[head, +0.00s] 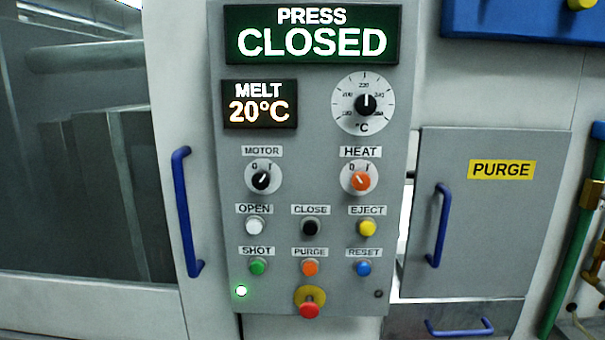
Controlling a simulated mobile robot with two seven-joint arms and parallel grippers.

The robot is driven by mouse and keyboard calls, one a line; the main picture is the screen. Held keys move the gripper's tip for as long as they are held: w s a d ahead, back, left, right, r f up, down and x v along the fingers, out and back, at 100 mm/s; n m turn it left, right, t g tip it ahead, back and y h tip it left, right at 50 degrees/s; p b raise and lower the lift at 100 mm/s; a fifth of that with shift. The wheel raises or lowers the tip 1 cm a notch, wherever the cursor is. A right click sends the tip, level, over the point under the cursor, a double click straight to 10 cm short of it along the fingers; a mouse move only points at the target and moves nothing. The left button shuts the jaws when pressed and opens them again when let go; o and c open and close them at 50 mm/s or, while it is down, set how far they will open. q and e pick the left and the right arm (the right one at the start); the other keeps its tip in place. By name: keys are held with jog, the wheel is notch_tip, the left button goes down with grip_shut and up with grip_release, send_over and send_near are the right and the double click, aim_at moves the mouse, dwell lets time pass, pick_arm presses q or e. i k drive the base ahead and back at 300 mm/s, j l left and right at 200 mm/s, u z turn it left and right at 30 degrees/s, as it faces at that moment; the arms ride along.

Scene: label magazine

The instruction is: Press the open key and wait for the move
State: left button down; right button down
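The open key is a white round button (254,226) under the label OPEN, at the left of the upper button row on the grey control panel (330,205). The display (312,35) at the panel's top reads PRESS CLOSED. Neither of my grippers shows in the head view, and nothing touches the panel. Behind the window at the left the inside of the press (80,150) is dim and partly seen.
Beside the open key are a black close button (310,227) and a yellow eject button (367,228). A red emergency knob (310,304) sticks out below. Blue handles stand left (187,212) and right (440,225) of the panel.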

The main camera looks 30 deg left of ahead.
aim_at(253, 226)
jog(key=u, duration=1.4)
